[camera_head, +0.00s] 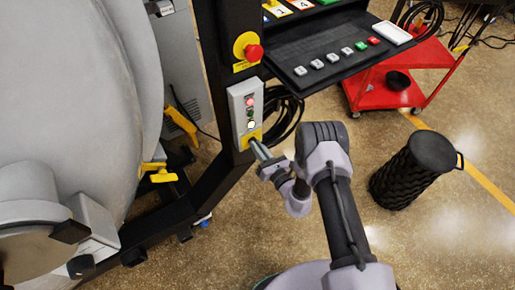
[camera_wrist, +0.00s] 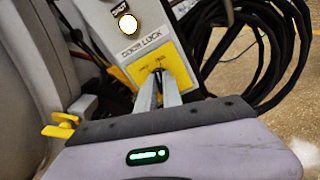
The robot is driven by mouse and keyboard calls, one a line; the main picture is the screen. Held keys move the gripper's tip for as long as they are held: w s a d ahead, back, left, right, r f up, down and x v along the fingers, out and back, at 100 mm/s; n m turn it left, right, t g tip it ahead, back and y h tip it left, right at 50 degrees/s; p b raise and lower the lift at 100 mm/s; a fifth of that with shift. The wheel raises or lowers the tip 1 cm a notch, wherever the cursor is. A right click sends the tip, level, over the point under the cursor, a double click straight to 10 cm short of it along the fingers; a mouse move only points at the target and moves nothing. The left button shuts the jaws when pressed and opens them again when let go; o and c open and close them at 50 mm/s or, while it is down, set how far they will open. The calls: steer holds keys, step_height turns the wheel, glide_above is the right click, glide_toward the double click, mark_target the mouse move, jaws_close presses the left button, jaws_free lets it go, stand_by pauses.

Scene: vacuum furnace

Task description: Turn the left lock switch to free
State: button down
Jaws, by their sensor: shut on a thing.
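A grey control box (camera_head: 245,108) is mounted on the black upright beside the furnace. It carries a red button, a green button and a lit white lamp, with a yellow plate (camera_head: 249,138) at its lower end. In the wrist view the box reads "DOOR LOCK" above the yellow plate (camera_wrist: 176,62), whose small print is hard to read. My gripper (camera_wrist: 158,76) has its fingertips closed together at the middle of this plate, on the lock switch. The fingers mostly hide the switch, so its exact angle cannot be told. In the head view my gripper (camera_head: 255,145) reaches the plate from the lower right.
A red emergency button (camera_head: 253,52) on a yellow plate is higher on the upright. A black keyboard shelf (camera_head: 335,50) juts out to the right. Black cables (camera_wrist: 285,45) hang right beside the box. The furnace body (camera_head: 85,90) is left. A black bin (camera_head: 410,170) stands on the floor.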

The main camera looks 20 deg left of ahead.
steer(key=shift+f+m+b, duration=0.1)
steer(key=shift+m+b, duration=0.2)
steer(key=shift+m, duration=0.9)
steer(key=c, duration=1.5)
jaws_free()
steer(key=shift+d, duration=0.1)
steer(key=p+v, duration=0.5)
steer(key=v, duration=1.2)
steer(key=shift+d, duration=0.2)
steer(key=shift+s, duration=0.1)
